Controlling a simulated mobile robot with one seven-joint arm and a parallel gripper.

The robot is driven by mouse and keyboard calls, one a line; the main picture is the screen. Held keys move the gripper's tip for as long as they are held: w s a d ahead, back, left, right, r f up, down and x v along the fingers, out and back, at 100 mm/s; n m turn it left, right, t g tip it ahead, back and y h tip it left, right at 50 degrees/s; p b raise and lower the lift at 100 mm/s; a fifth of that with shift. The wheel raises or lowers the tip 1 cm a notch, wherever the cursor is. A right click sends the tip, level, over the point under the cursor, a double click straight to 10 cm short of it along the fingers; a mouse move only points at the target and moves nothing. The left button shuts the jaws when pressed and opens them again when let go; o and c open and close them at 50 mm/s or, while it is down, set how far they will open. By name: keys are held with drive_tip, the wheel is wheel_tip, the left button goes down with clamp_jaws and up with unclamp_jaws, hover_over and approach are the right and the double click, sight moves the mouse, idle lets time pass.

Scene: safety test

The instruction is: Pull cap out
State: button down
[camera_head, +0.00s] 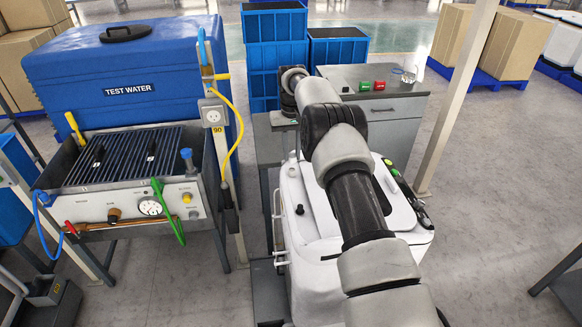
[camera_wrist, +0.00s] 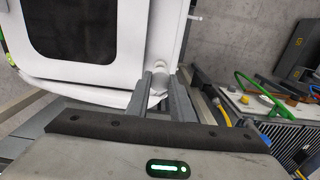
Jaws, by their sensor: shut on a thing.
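My gripper (camera_wrist: 159,84) has its two grey fingers closed on a small white rounded part, which looks like the cap (camera_wrist: 158,75), at the corner of a white container (camera_wrist: 185,14). The cap is partly covered by the fingers, and I cannot tell how far it is seated. In the head view the white container (camera_head: 318,255) stands below my arm. The cap and fingertips cannot be made out there, on the far side of the container.
At left stands a test bench (camera_head: 100,207) with a rack, gauge, hoses and a blue TEST WATER tank (camera_head: 60,75). Blue crates (camera_head: 272,62) and a grey cabinet (camera_head: 395,130) are behind.

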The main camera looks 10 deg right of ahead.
drive_tip(key=shift+r+p, duration=0.3)
drive_tip(key=shift+r, duration=0.75)
